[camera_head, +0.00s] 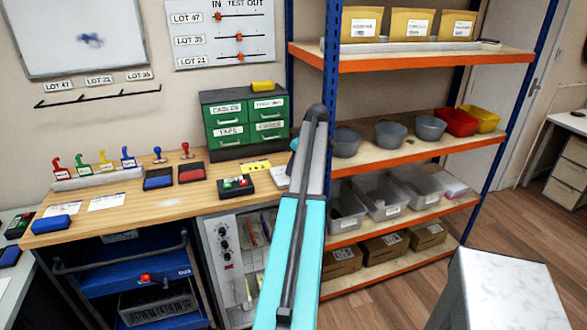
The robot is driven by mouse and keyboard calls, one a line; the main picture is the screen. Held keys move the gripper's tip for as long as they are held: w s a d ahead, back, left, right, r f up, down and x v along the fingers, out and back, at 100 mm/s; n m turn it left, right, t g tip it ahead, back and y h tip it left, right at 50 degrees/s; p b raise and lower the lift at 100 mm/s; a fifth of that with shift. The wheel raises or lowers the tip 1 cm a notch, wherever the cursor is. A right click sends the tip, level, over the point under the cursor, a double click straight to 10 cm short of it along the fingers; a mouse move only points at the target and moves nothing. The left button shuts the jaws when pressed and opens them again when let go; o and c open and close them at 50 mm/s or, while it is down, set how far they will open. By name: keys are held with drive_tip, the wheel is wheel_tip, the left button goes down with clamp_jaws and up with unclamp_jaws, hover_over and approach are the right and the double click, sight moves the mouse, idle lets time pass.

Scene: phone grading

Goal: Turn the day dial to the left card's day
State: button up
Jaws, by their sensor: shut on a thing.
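Two white printed cards lie flat on the left part of the wooden bench; the left card (60,210) is beside the right card (107,202). Their print is too small to read. I cannot make out a day dial for certain. A pale object (281,179) shows at the bench's right end, partly hidden by my turquoise arm. My arm rises across the middle of the view and bends over near that end. My gripper is hidden behind the arm, so its fingers and anything between them do not show.
The bench (150,203) carries coloured stamps, a blue pad (158,179), a red pad (191,172), a button box (234,186) and green drawers (246,122). A cabinet with black knobs (223,240) stands below. Orange-edged shelves (440,60) with bins stand right.

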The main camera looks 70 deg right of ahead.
drive_tip(key=shift+d+n+y, duration=0.1)
drive_tip(key=shift+n+y, duration=0.2)
drive_tip(key=shift+n, duration=0.4)
drive_tip(key=o, duration=1)
drive_tip(key=shift+r, duration=0.1)
drive_tip(key=shift+r+b, duration=0.75)
drive_tip(key=shift+r, duration=0.45)
drive_tip(key=shift+s+a+r, duration=0.1)
drive_tip(key=shift+a+r, duration=0.3)
drive_tip(key=shift+a, duration=0.05)
drive_tip(key=shift+s+a+r+b, duration=0.25)
drive_tip(key=shift+s+a+b, duration=0.5)
drive_tip(key=shift+a, duration=1.6)
drive_tip(key=shift+s+a+r+b, duration=0.35)
drive_tip(key=shift+s+a, duration=0.75)
drive_tip(key=shift+a, duration=1.25)
drive_tip(key=shift+s+a+r+b, duration=0.2)
drive_tip(key=shift+s+a+b, duration=0.6)
drive_tip(key=shift+a, duration=1.55)
